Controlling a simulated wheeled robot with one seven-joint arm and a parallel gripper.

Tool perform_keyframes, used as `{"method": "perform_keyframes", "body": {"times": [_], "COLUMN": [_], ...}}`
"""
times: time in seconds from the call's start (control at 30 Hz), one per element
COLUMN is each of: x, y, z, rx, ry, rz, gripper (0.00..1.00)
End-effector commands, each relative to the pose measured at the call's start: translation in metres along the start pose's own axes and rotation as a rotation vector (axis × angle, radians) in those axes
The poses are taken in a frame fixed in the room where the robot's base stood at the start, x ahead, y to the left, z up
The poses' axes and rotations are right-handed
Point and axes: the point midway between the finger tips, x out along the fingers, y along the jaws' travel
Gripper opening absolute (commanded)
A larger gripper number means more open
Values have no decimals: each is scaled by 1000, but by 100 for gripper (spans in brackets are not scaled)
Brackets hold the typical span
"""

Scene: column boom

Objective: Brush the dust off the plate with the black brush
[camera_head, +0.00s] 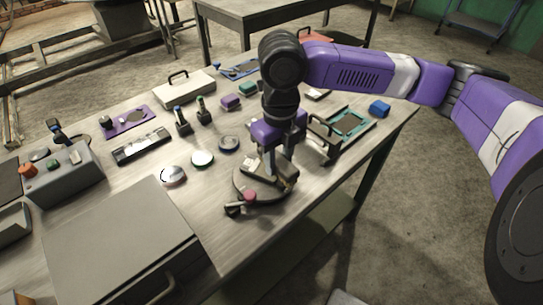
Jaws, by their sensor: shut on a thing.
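My gripper (278,168), with purple jaw mounts and grey fingers, points down near the front right of the table. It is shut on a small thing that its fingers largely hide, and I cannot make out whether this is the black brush. Right below is a dark round fixture (246,186) with beige parts and a pink knob. Flat plates with dark patches lie on the table: a purple one (113,130) at the left, a green-edged one (366,134) at the right and a blue one (232,74) at the back. I cannot tell which plate is dusty.
Two upright dark holders (182,122) stand mid-table. Round discs (202,159) lie in front of them. A grey control box (70,178) and a large grey lidded case (115,240) fill the left front.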

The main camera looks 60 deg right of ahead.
Motion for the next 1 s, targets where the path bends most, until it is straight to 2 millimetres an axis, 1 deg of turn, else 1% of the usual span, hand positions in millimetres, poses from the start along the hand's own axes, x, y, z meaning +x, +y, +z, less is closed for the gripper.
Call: {"method": "perform_keyframes", "body": {"times": [0.07,0.17,0.5,0.6,0.77,1.0], "x": [0,0,1,1,1,0], "y": [-1,0,11,13,10,2], "z": [-2,0,21,24,21,4], "rx": [0,-1,-1,-1,0,1], "ry": [-1,-1,0,-1,-1,0], "rz": [0,0,0,0,1,0], "gripper": [2,2,2,2,2,2]}}
